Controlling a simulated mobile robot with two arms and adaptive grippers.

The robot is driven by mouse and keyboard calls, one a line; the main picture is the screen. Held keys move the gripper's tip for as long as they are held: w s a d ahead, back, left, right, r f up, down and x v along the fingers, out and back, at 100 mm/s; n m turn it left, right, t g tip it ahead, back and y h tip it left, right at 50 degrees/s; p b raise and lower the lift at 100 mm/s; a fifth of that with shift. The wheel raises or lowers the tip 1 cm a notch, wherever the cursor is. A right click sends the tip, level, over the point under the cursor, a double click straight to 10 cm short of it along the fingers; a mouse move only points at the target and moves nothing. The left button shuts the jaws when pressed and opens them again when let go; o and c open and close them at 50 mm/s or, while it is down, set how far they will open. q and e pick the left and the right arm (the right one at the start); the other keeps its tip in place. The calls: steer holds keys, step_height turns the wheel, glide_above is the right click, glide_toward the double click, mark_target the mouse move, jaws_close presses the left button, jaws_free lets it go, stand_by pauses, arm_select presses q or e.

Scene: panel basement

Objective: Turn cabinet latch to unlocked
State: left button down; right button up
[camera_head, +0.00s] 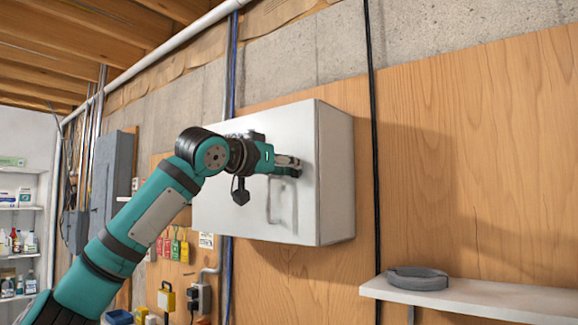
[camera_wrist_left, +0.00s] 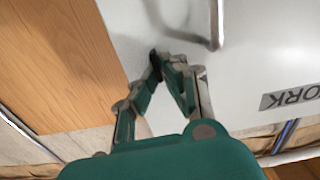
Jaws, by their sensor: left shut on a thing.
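The white cabinet (camera_head: 228,211) hangs on the wood-panelled wall with its door shut. A grey bar handle (camera_head: 282,205) is on the right part of the door, and it also shows in the wrist view (camera_wrist_left: 217,25). My left gripper (camera_head: 293,165) is at the door's upper right, just above the handle. In the wrist view its fingers are shut on the small dark cabinet latch (camera_wrist_left: 154,60). The fingers hide most of the latch, so its turn position cannot be told. My right gripper is not in view.
A white shelf (camera_head: 480,297) with a grey ring-shaped object (camera_head: 417,279) is at lower right. A black cable (camera_head: 372,130) runs down the wall right of the cabinet. A grey electrical panel (camera_head: 112,178) is at left. Lettering (camera_wrist_left: 290,95) is on the door.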

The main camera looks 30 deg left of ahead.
arm_select(q)
steer(key=shift+w+a+f+n+b, duration=0.15)
steer(key=shift+n+b, duration=0.65)
steer(key=shift+n, duration=2.1)
steer(key=shift+s+a+f+n+b, duration=0.2)
steer(key=shift+n+b, duration=0.65)
steer(key=shift+n, duration=2.05)
steer(key=shift+w+a+f+n+b, duration=0.25)
steer(key=shift+n+b, duration=0.55)
steer(key=shift+n, duration=2.1)
steer(key=shift+s, duration=0.15)
steer(key=c, duration=1.5)
jaws_free()
